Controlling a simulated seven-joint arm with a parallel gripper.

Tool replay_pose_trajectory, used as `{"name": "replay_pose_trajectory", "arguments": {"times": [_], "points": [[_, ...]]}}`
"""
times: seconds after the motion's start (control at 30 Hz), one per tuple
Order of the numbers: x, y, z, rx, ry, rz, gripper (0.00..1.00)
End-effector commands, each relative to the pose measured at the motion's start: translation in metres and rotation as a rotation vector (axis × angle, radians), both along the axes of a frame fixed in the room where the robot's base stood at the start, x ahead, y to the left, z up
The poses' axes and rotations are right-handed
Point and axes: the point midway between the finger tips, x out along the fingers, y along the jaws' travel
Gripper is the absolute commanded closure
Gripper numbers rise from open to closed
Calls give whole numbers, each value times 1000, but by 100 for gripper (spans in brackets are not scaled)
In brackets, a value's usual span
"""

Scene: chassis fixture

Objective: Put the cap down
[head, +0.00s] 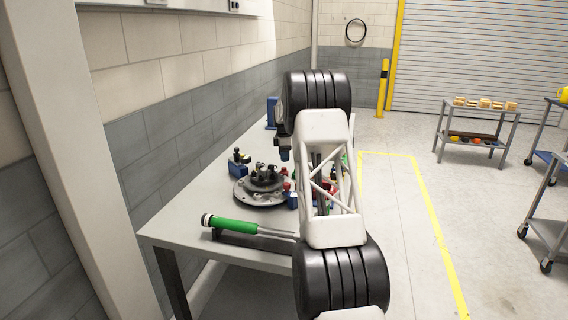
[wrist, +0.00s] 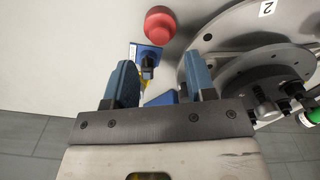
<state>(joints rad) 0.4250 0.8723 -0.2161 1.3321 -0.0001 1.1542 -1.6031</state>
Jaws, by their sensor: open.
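A round red piece (wrist: 160,24), which may be the cap, sits on the pale table top just beyond my fingertips in the wrist view. I cannot tell for sure that it is the cap. My gripper (wrist: 160,75) is open, with its two blue fingers apart and no cap held between them. A small blue block with a black knob (wrist: 147,62) lies below the red piece, in line with the gap between the fingers. In the head view my arm hides much of the work area, and small red parts (head: 287,186) show beside it.
A round metal fixture (head: 262,190) with black fittings stands on the table (head: 185,233); its disc reaches close to my right finger in the wrist view (wrist: 222,34). A green-handled tool (head: 233,225) lies near the front edge. A blue block with black fittings (head: 238,169) stands behind the fixture.

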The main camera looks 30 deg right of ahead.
Motion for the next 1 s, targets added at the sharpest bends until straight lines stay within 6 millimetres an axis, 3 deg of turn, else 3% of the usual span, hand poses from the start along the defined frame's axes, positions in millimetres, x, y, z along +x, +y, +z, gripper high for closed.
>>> {"name": "replay_pose_trajectory", "arguments": {"times": [0.1,0.4,1.0], "points": [[0,0,22,-1,-2,0,50],[0,0,56,-1,-2,0,50],[0,0,64,0,-1,0,50]]}}
